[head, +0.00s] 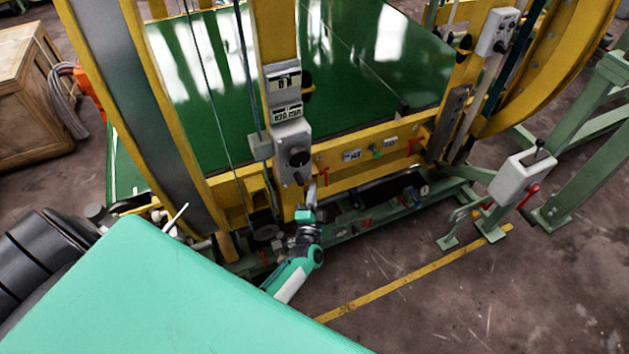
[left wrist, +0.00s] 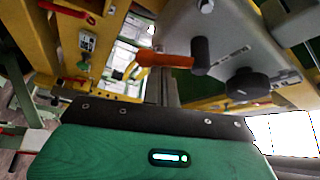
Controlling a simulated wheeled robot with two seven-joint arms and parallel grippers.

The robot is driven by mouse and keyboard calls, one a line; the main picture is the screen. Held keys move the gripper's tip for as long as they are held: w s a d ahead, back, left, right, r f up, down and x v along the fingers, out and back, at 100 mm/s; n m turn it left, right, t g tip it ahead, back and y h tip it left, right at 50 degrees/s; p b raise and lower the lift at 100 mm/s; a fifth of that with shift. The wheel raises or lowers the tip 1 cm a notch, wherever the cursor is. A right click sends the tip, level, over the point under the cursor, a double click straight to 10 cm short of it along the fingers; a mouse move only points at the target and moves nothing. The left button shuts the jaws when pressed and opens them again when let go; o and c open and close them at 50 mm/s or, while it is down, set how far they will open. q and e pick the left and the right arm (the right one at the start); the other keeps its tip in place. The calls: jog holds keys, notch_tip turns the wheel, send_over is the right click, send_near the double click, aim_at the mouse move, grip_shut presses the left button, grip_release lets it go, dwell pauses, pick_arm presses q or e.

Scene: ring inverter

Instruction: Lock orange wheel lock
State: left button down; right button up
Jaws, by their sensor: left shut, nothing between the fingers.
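The orange wheel lock lever (left wrist: 166,59) shows in the left wrist view, sticking out leftward beside a dark cylindrical knob (left wrist: 201,57) under a grey box. My left gripper (head: 311,190) is shut and empty, pointing up just below and right of the box. In the left wrist view its grey fingers (left wrist: 164,86) end close to the lever; whether they touch it I cannot tell. My right gripper is not in view.
The yellow upright (head: 276,45) and curved ring (head: 160,110) stand close by. A white box on a green stand (head: 522,177) is at the right. Bare floor lies at lower right.

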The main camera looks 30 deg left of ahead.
pick_arm(q)
jog(key=shift+s+a+f+m+g+h+p, duration=0.2)
jog(key=shift+s+a+m+p, duration=0.1)
jog(key=shift+m+p, duration=0.35)
jog(key=shift+s+a+f+m+g+h+p, duration=0.1)
jog(key=shift+s+a+m+g+p, duration=0.15)
jog(key=shift+m+p, duration=0.4)
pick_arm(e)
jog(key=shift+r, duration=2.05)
pick_arm(q)
jog(key=shift+s, duration=0.1)
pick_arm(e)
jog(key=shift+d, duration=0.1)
